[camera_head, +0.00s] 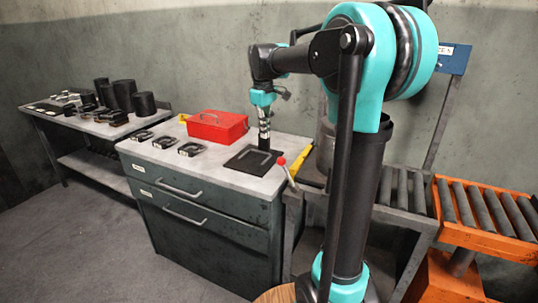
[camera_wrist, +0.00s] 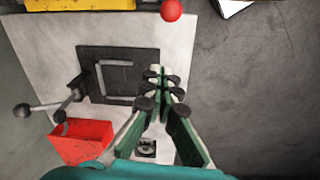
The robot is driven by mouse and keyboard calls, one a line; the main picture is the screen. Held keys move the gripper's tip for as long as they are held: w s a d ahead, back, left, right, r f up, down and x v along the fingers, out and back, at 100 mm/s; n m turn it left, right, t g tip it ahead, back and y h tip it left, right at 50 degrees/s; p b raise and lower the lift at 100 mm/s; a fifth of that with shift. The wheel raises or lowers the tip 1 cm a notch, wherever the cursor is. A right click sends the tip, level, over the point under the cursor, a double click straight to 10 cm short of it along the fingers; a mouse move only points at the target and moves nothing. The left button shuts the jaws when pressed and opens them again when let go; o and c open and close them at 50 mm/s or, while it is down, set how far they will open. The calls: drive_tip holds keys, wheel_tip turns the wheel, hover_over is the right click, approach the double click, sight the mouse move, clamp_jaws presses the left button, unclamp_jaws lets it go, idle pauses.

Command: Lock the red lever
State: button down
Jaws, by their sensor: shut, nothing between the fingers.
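The lever shows in the head view as a red ball knob (camera_head: 281,161) on a pale rod, which leans up and left at the cabinet's right side. In the wrist view its red knob (camera_wrist: 171,10) is at the top edge, ahead of the fingertips and apart from them; the rod is not clear there. My gripper (camera_head: 264,147) points down over the black square plate on the cabinet top. In the wrist view my gripper (camera_wrist: 161,74) has its fingertips together with nothing between them, beside the plate's right edge.
A black plate with a handle (camera_wrist: 88,57) and a red toolbox (camera_head: 216,126) lie on the grey cabinet top (camera_head: 215,165). Several small dark parts (camera_head: 190,149) lie at its left. An orange roller conveyor (camera_head: 470,239) stands right, and a side table (camera_head: 60,120) with dark cylinders stands left.

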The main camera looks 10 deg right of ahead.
wheel_tip(320, 180, down, 10)
drive_tip(key=s+d, duration=0.1)
drive_tip(key=s+d+r, duration=0.1)
drive_tip(key=d, duration=0.1)
drive_tip(key=shift+s+r, duration=0.1)
drive_tip(key=shift+s, duration=0.1)
idle(0.5)
drive_tip(key=shift+d+r, duration=0.1)
drive_tip(key=shift+s+d+r+t+y, duration=0.45)
drive_tip(key=shift+s+d+t+y, duration=0.05)
drive_tip(key=shift+d+y, duration=0.15)
drive_tip(key=s+d+t+y, duration=0.5)
drive_tip(key=s+d+y, duration=0.2)
drive_tip(key=d, duration=0.3)
drive_tip(key=shift+s+d+r, duration=0.2)
drive_tip(key=shift+s+d, duration=0.15)
drive_tip(key=shift+s, duration=0.05)
